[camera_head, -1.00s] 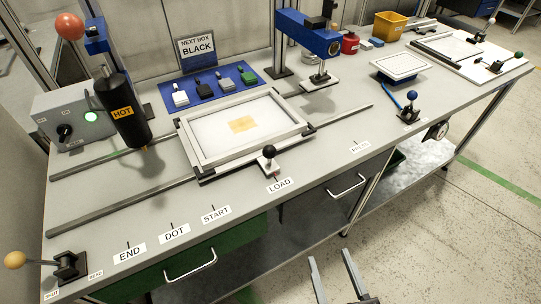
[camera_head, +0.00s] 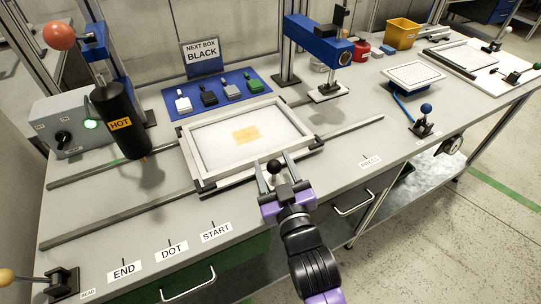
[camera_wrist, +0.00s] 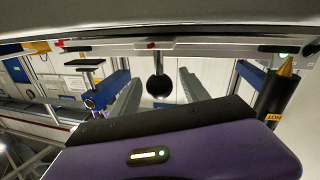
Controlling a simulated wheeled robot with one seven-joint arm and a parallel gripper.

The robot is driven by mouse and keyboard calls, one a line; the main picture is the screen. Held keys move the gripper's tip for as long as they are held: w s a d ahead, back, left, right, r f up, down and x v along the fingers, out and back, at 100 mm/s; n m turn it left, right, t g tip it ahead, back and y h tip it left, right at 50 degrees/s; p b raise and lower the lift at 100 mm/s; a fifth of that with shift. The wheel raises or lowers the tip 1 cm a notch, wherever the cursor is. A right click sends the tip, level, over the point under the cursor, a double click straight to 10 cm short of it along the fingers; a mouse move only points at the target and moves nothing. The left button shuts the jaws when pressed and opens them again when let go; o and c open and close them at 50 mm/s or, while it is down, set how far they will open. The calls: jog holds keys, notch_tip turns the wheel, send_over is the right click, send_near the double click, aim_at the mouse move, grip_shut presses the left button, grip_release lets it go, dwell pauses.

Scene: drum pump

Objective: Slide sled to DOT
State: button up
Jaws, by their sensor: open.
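The sled (camera_head: 296,133), a pale frame with a yellowish patch in its bed, sits on two rails on the bench. Its black ball knob (camera_head: 274,167) stands at the front edge. The DOT label (camera_head: 171,249) lies at the front left, between END (camera_head: 124,270) and START (camera_head: 215,231). My gripper (camera_head: 274,168) is open at the sled's front, with its fingers on either side of the knob. The wrist view shows the knob (camera_wrist: 159,87) between the spread fingers; I cannot tell whether they touch it. The LOAD label is hidden behind my gripper.
A black HOT cylinder (camera_head: 121,122) hangs over the rails left of the sled. A blue press head (camera_head: 319,41) stands at the back right. The front rail (camera_head: 110,221) is clear to the left. A yellow-knobbed lever (camera_head: 62,283) sits at the front left corner.

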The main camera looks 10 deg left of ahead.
jog(key=shift+x, duration=1.4)
grip_shut()
dwell(0.4)
